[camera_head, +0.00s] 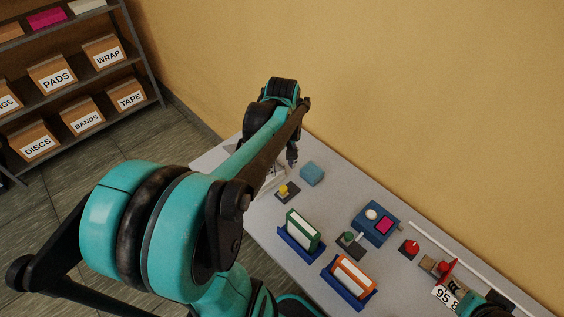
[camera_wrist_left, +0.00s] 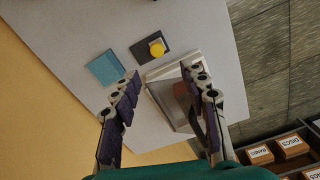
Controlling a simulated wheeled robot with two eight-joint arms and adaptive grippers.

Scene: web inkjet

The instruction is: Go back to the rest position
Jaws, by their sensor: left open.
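My left arm reaches across the head view to the far end of the grey table (camera_head: 228,151). My left gripper (camera_head: 292,158) is there, partly hidden by its arm. In the left wrist view its two fingers (camera_wrist_left: 163,79) are spread apart with nothing held between them. A pale, box-like thing (camera_wrist_left: 158,92) lies below, partly covered by the right-hand finger.
A blue block (camera_head: 312,174) and a yellow button (camera_head: 283,190) are near the left gripper. Nearer stand a green-and-white piece (camera_head: 302,230), an orange-and-white piece (camera_head: 352,275) and a blue box (camera_head: 364,222). A red knob (camera_head: 411,246) is farther right. Shelves (camera_head: 132,72) stand left; the yellow wall borders the table.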

